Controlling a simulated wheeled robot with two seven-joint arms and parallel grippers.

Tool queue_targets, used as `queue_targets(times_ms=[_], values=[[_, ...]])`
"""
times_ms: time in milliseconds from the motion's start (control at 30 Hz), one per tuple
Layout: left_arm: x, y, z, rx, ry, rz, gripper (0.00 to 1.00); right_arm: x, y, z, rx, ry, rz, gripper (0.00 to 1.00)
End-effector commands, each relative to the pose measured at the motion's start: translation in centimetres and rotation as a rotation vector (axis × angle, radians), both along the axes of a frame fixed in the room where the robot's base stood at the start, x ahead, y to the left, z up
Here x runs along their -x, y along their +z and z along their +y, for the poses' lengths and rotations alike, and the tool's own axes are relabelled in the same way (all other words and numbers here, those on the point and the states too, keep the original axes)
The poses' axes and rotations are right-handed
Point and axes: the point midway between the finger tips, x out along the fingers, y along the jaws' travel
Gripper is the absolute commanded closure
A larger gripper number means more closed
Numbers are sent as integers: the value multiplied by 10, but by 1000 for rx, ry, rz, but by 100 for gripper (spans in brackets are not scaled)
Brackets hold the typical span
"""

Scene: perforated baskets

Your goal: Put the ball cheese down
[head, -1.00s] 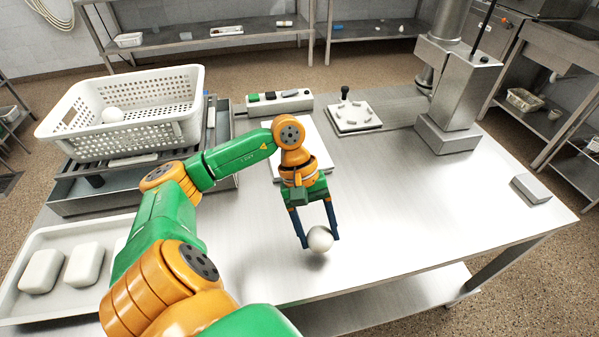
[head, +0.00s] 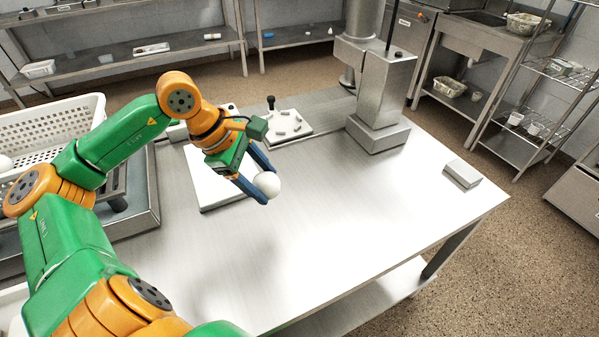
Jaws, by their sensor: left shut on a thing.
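The ball cheese (head: 267,184) is a white ball between the blue fingers of my left gripper (head: 262,185). The gripper is shut on it and holds it over the steel table (head: 330,225), near the right edge of a white board (head: 205,180). I cannot tell exactly how high the ball is above the table. My right gripper is not in view.
A white perforated basket (head: 60,128) with another white ball (head: 5,163) stands at the left. A board with small grey pieces (head: 285,124) and a steel column machine (head: 378,132) are at the back. A grey block (head: 462,173) lies at the right. The table's middle is bare.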

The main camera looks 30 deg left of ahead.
Motion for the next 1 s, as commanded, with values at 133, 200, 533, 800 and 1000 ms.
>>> queue_targets(times_ms=[133, 200, 533, 800, 1000], values=[[-16, 9, -16, 7, -13, -7, 93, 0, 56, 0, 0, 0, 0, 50], [-28, -3, -23, 12, -9, -10, 93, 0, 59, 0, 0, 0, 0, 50], [-77, -64, -60, 4, -10, -2, 93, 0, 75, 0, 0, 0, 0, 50], [-90, -101, -68, 2, -8, 2, 93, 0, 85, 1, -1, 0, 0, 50], [-91, -116, -67, -1, -9, -5, 93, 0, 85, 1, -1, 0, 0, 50]])
